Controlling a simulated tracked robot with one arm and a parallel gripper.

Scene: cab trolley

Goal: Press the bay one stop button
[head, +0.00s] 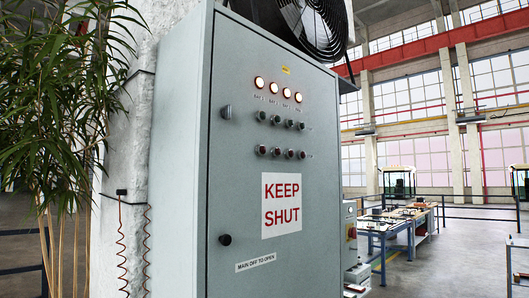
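A grey control cabinet (232,180) stands close in front of me, its door facing right of me. Near the top of the door is a row of several lit lamps (260,83) with small bay labels, hard to read. Below are two rows of small round buttons. The upper row (275,120) looks dark. The lower row (276,152) looks reddish. The leftmost lower button (262,150) sits in the column under the leftmost lamp; I cannot read a stop label on it. My gripper is not in view.
The door bears a KEEP SHUT sign (282,204), a handle (226,112) and a black knob (225,240). A fan (308,25) sits above. A leafy plant (55,120) and white pillar (125,150) stand left. Workbenches (390,222) stand back right, with open floor before them.

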